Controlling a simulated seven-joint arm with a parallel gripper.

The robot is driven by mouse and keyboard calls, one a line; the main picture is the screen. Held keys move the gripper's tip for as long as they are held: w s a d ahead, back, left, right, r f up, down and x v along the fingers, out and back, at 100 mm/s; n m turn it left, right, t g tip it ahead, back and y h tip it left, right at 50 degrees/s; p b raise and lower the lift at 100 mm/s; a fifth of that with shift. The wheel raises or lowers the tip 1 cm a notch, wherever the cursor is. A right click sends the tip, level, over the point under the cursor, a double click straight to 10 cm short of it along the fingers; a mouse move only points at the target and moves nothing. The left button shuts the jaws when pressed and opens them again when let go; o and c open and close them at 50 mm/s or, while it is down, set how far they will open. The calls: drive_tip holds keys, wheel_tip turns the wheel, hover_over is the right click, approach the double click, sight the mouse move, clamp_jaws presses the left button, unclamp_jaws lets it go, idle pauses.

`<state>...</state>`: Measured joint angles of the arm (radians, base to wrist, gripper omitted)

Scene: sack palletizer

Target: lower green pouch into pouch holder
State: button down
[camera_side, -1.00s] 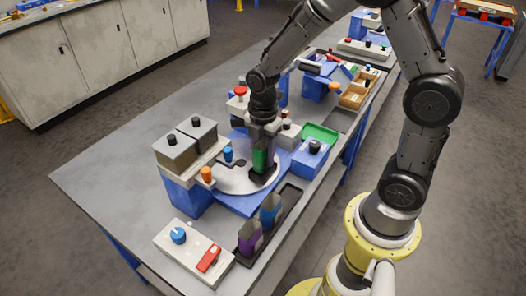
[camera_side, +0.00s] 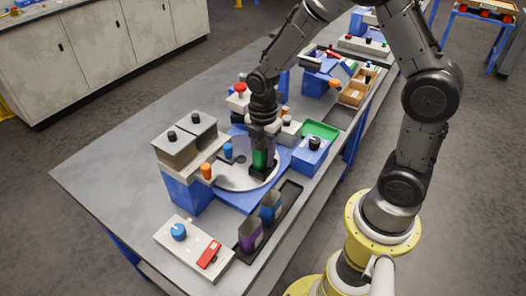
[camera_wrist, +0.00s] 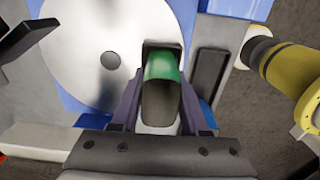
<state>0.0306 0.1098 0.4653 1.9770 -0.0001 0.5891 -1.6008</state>
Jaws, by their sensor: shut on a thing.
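The green pouch (camera_side: 260,158) hangs upright in my gripper (camera_side: 265,146). In the wrist view the green pouch (camera_wrist: 164,66) sits between the two purple fingers of my gripper (camera_wrist: 161,88), which are shut on its sides. The dark pouch holder (camera_side: 262,170) stands at the right side of the round grey turntable (camera_side: 236,177). In the wrist view the holder's dark rim (camera_wrist: 162,45) shows just past the pouch. The pouch's lower end is at the holder's mouth; how deep it sits is hidden.
A black rack (camera_side: 291,193) beside the turntable holds a blue pouch (camera_side: 270,208) and a purple pouch (camera_side: 250,235). A blue box with a black knob (camera_side: 309,155) and a green tray (camera_side: 320,131) stand to the right. Grey hoppers (camera_side: 176,150) stand left.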

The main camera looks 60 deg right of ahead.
sight(263, 144)
drive_tip(key=shift+s+f, duration=0.2)
drive_tip(key=shift+f, duration=0.8)
idle(0.8)
drive_tip(key=shift+c, duration=1.7)
unclamp_jaws()
drive_tip(key=shift+w+r, duration=0.2)
drive_tip(key=shift+r, duration=4)
